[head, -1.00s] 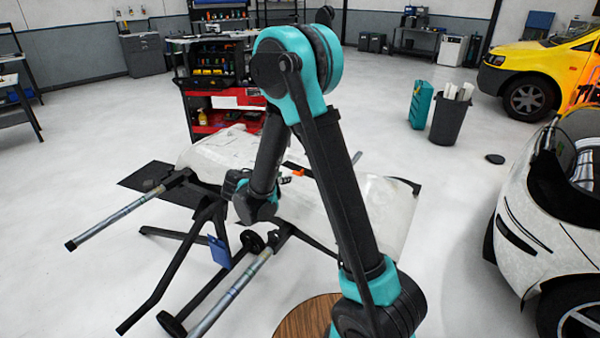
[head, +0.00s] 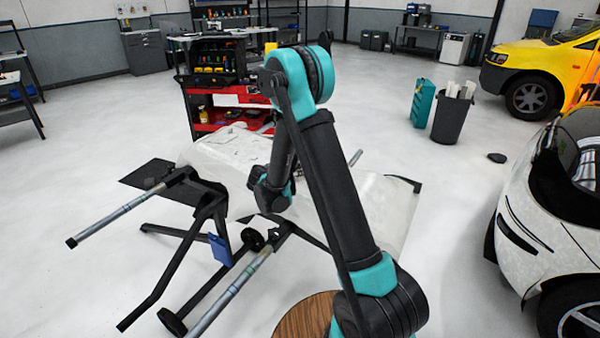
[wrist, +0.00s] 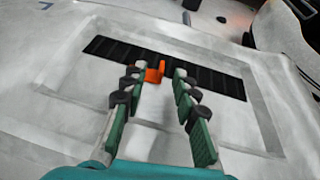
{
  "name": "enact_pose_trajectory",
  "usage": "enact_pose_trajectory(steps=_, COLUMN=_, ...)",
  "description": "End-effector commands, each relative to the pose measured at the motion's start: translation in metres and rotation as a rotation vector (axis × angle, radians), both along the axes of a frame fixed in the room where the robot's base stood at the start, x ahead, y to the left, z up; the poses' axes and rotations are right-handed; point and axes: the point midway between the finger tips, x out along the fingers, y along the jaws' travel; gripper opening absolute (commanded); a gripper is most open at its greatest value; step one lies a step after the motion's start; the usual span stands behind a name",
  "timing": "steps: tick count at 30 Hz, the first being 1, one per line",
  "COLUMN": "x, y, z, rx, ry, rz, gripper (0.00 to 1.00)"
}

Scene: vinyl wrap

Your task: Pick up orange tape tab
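The orange tape tab (wrist: 154,73) stands out at the black slotted strip (wrist: 218,83) of a white panel, in the wrist view. My gripper (wrist: 158,75) is open, with its two green-padded fingers pointing toward the strip. The tab shows between the fingertips, closer to the left one; I cannot tell whether they touch. In the head view my arm hides the tab and the gripper's fingers. The white panel (head: 388,205) lies on a black stand (head: 205,205) there.
A red tool cart (head: 225,103) stands behind the panel. A dark bin (head: 450,120) and teal case (head: 421,103) are at the back right. A white car (head: 555,215) is at the right and a yellow vehicle (head: 525,70) behind it.

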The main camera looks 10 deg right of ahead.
Motion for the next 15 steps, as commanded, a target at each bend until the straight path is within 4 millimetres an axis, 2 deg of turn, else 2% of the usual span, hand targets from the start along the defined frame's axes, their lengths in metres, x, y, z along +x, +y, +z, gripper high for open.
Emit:
enact_pose_trajectory(steps=10, x=0.029, y=-0.027, z=-0.013, rx=0.001, ry=0.0, rz=-0.003, gripper=0.29)
enact_pose_trajectory(steps=15, x=0.037, y=-0.031, z=-0.016, rx=0.0, ry=0.0, rz=0.001, gripper=0.29)
